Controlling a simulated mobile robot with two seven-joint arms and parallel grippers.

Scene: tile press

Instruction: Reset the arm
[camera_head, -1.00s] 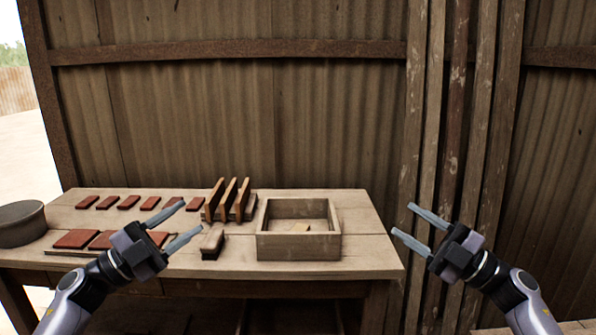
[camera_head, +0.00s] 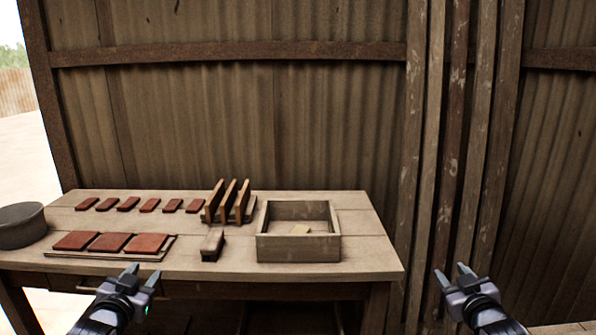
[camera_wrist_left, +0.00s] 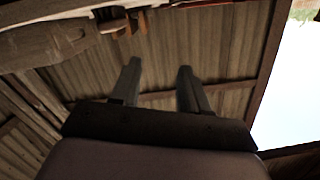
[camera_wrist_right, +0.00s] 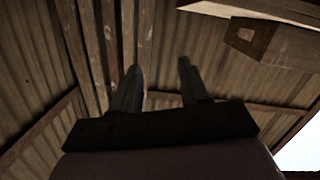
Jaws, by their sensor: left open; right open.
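My left gripper (camera_head: 140,277) is open and empty at the front edge of the wooden table, low in the head view. Its two apart fingers also show in the left wrist view (camera_wrist_left: 158,85), with nothing between them. My right gripper (camera_head: 452,275) is open and empty, off the table's right end, in front of the wall posts. Its spread fingers show in the right wrist view (camera_wrist_right: 157,85). Neither gripper touches any object.
The table (camera_head: 370,255) holds a row of small red tiles (camera_head: 128,204), larger tiles on a board (camera_head: 110,242), a slotted wooden rack (camera_head: 230,203), a small block (camera_head: 212,244), an open wooden box (camera_head: 298,248) and a dark round pot (camera_head: 22,226). A corrugated wall (camera_head: 240,120) stands behind.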

